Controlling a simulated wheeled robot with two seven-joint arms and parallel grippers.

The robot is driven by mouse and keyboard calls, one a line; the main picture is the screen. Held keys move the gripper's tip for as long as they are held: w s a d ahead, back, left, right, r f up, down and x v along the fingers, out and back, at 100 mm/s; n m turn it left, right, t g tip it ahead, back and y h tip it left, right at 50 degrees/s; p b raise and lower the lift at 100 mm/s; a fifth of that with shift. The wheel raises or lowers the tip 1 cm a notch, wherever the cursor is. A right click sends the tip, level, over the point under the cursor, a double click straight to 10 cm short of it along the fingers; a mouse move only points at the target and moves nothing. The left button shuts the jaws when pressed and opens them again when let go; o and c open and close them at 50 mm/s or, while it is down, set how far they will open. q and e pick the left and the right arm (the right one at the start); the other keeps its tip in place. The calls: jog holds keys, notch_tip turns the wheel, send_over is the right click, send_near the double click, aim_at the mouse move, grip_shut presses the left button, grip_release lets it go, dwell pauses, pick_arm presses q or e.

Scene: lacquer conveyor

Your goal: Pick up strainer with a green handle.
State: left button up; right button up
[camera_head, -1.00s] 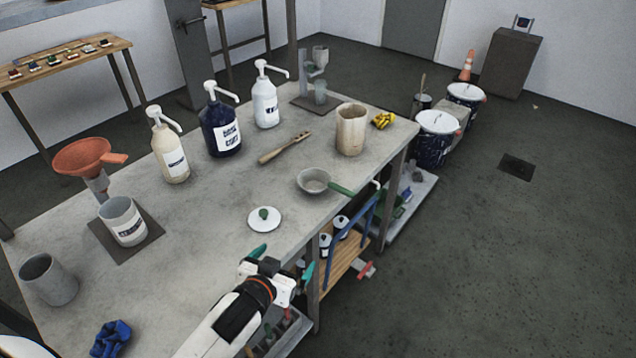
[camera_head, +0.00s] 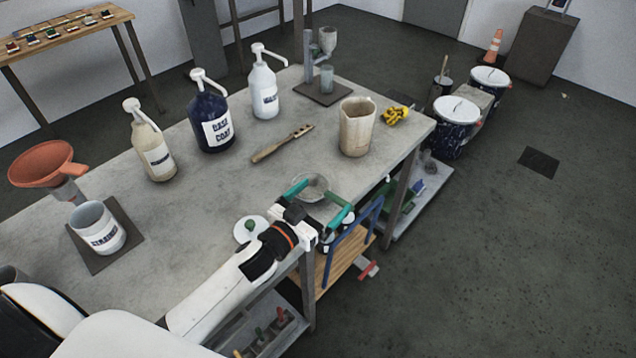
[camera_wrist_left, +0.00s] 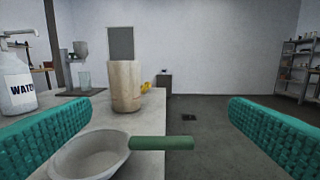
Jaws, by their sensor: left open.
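The strainer (camera_head: 314,187) is a shallow grey bowl with a green handle. It rests on the grey table near its right edge. In the left wrist view the strainer bowl (camera_wrist_left: 88,156) lies low and left, and its green handle (camera_wrist_left: 162,143) points right, past the table edge. My left gripper (camera_head: 318,203) is open, with its teal fingers spread. In the left wrist view its fingers (camera_wrist_left: 160,135) stand on either side of the handle, with nothing held between them. In the head view the gripper partly covers the strainer and hides most of its handle. My right gripper is not in view.
A beige pitcher (camera_head: 357,128) stands behind the strainer, with a yellow object (camera_head: 395,115) beside it. A wooden stirrer (camera_head: 282,143) and a white lid (camera_head: 250,229) lie nearby. Pump bottles (camera_head: 213,120) line the far side. Open floor lies to the right.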

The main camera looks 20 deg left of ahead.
pick_arm(q)
send_near(337, 202)
jog(key=w, duration=0.3)
jog(key=x, duration=0.3)
jog(key=shift+d, duration=0.4)
jog(key=x, duration=0.4)
jog(key=shift+p, duration=0.3)
jog(key=shift+w+d+f, duration=0.1)
jog(key=shift+w+d, duration=0.05)
jog(key=shift+w, duration=0.15)
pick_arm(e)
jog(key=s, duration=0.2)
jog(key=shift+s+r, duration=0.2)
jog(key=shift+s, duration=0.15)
pick_arm(q)
jog(key=shift+s, duration=0.1)
jog(key=shift+c, duration=0.3)
jog(key=c, duration=0.9)
